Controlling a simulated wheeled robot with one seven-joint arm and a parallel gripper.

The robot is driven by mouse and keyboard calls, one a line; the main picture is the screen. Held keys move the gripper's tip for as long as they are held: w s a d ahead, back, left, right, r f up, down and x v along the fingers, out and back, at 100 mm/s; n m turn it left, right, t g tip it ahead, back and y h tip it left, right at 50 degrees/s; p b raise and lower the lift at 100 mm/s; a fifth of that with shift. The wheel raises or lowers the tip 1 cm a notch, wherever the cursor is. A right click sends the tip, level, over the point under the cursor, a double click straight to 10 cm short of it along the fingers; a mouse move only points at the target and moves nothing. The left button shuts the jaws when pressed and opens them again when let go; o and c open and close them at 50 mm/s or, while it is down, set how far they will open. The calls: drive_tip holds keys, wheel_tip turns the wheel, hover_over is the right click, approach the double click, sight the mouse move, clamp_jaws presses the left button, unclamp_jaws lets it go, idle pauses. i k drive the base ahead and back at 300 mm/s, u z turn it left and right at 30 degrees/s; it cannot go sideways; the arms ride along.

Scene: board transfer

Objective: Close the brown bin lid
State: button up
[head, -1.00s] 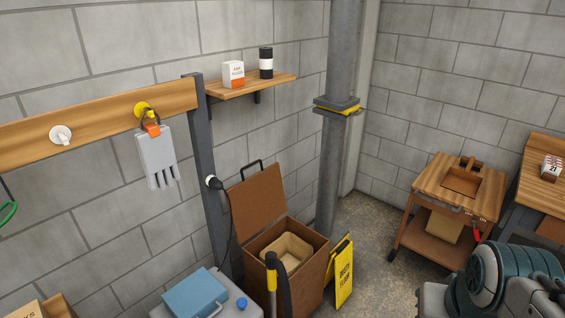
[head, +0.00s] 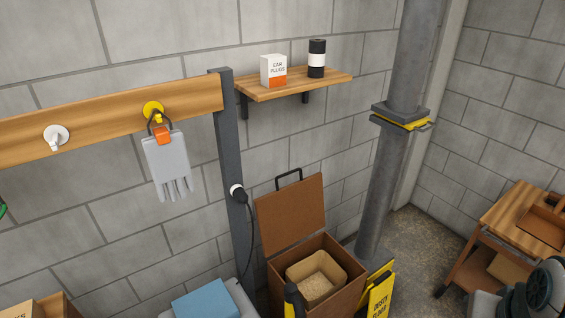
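The brown bin (head: 343,297) stands on the floor near the wall, right of the dark post. Its brown lid (head: 291,214) is open, standing up and leaning back toward the wall, with a black handle (head: 289,178) on its top edge. Inside the bin is a tan, open-topped container (head: 336,264) with grainy material in it. A part of my arm shows at the bottom right corner. My gripper is not in view.
A yellow sign (head: 381,295) stands right of the bin, by a grey column (head: 383,190). A black and yellow upright tool (head: 292,298) stands before the bin. A blue case (head: 205,301) is at left. A wooden cart (head: 497,220) is at right.

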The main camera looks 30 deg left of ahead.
sight(288, 214)
drive_tip(key=u, duration=0.8)
drive_tip(key=i, duration=0.85)
drive_tip(key=u, duration=0.85)
